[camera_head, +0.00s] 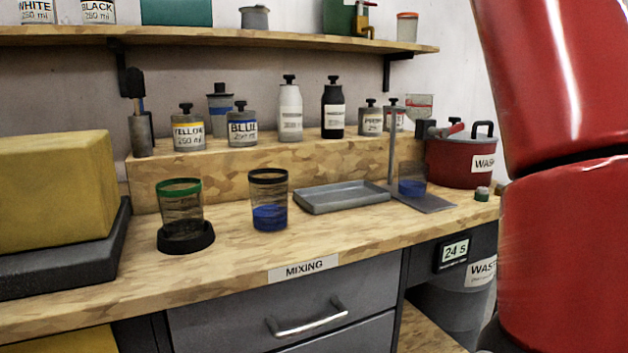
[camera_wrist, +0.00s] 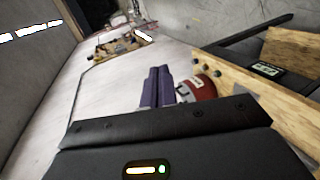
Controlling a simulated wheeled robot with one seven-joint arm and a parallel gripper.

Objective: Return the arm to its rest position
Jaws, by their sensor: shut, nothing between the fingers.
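My gripper (camera_wrist: 158,88) shows in the wrist view, with its two purple fingers side by side and closed against each other. Nothing shows between the fingers. In the wrist view it points out over pale floor, with the wooden bench off to the right. The fingers are not in the head view, where my red arm fills the right side and hides what lies behind it.
A wooden bench (camera_head: 235,245) carries a green-rimmed cup (camera_head: 181,205), a black-rimmed cup with blue liquid (camera_head: 269,216), a grey tray (camera_head: 342,196) and a red pot (camera_head: 460,160). Several bottles stand on the raised step. Its edge (camera_wrist: 285,105) shows in the wrist view.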

